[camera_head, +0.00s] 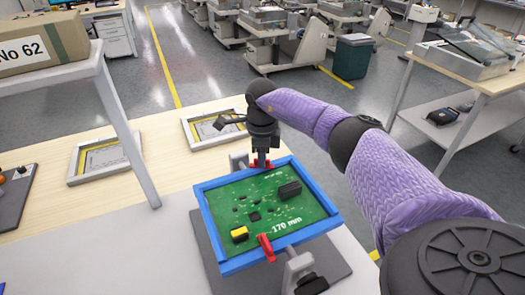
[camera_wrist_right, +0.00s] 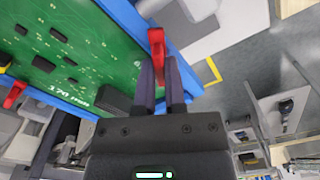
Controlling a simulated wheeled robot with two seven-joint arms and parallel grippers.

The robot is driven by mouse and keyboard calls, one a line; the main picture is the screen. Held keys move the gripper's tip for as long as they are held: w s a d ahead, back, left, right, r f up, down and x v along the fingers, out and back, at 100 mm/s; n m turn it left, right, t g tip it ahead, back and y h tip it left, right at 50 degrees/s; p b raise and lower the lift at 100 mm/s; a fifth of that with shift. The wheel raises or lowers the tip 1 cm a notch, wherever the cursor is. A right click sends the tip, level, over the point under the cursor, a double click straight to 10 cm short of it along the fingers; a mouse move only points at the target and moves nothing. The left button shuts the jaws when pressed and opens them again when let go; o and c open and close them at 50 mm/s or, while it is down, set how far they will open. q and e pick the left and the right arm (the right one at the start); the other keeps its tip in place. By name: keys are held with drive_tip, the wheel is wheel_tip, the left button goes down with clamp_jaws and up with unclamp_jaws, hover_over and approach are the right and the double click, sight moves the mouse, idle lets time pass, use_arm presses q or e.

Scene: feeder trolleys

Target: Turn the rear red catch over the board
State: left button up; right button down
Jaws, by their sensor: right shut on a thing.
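A green circuit board (camera_head: 262,210) marked "170 mm" lies in a blue frame (camera_head: 211,237). The rear red catch (camera_head: 268,163) is at the frame's far edge and partly hidden by my right gripper (camera_head: 262,158). In the right wrist view, the rear catch (camera_wrist_right: 156,42) stands at the frame's edge, between the fingertips of my right gripper (camera_wrist_right: 160,72), which is shut on it. The front red catch (camera_head: 266,248) sits at the near edge and lies across the frame to the board; it also shows in the right wrist view (camera_wrist_right: 15,94). My left gripper is not in view.
The frame is on a stand with a dark grey base plate (camera_head: 335,262). Two light frames (camera_head: 107,157) lie on the wooden table behind. A shelf with a cardboard box (camera_head: 40,45) stands at the left. A trolley (camera_head: 482,82) is at the right.

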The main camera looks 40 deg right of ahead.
drive_tip(key=m+p, duration=0.1)
drive_tip(key=m, duration=0.2)
drive_tip(key=shift+r+m+p, duration=0.15)
drive_tip(key=shift+m+p, duration=0.15)
drive_tip(key=shift+m, duration=0.1)
drive_tip(key=m+p, duration=0.1)
drive_tip(key=m, duration=0.3)
drive_tip(key=shift+p, duration=0.35)
drive_tip(key=m+p, duration=0.1)
drive_tip(key=m, duration=0.2)
drive_tip(key=shift+m, duration=0.6)
drive_tip(key=c, duration=0.8)
unclamp_jaws()
drive_tip(key=shift+o, duration=0.5)
